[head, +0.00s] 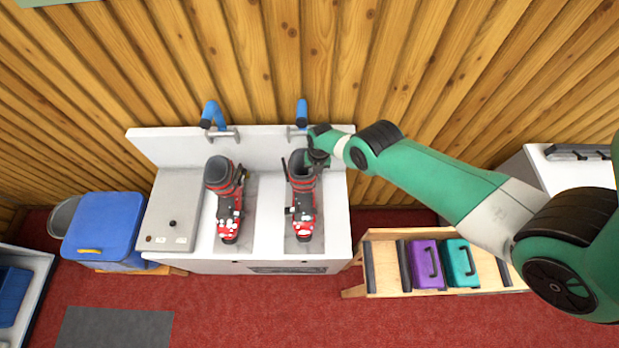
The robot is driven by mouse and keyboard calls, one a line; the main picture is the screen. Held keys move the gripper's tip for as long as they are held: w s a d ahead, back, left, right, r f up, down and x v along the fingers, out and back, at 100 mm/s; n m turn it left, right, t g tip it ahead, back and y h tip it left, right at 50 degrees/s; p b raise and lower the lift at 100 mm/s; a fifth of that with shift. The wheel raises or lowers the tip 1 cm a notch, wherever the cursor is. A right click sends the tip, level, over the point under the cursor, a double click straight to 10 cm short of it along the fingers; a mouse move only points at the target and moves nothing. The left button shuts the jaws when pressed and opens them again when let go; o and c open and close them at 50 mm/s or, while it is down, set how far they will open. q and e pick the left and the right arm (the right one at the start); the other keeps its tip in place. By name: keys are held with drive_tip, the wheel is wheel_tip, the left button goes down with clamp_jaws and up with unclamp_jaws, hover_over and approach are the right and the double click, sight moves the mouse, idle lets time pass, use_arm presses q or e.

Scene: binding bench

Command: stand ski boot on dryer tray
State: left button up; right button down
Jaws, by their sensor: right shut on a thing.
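Two red and black ski boots stand upright side by side on the white bench, toes toward the front. The left boot (229,213) stands in the left grey tray (222,257). The right boot (303,208) stands in or just over the right grey tray (326,228); I cannot tell if its sole touches. My right gripper (311,160) is shut on the top of the right boot's cuff, coming in from the right. Its fingertips are partly hidden by my wrist. My left gripper is not in view.
Blue-ended tubes (213,114) rise behind the trays at the back panel (265,147). A blue bin (105,227) stands left of the bench. A wooden rack (384,262) with a purple case (426,264) and a teal case (460,262) stands right. Red floor lies in front.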

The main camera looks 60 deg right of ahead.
drive_tip(key=shift+f+b, duration=1.4)
drive_tip(key=shift+f, duration=0.45)
drive_tip(key=shift+f, duration=0.15)
drive_tip(key=c, duration=0.8)
unclamp_jaws()
drive_tip(key=shift+o, duration=0.2)
wheel_tip(320, 180, up, 7)
drive_tip(key=p, duration=0.6)
drive_tip(key=shift+p, duration=0.4)
drive_tip(key=shift+s+d+r, duration=0.1)
drive_tip(key=shift+r, duration=0.35)
drive_tip(key=shift+s+f, duration=0.1)
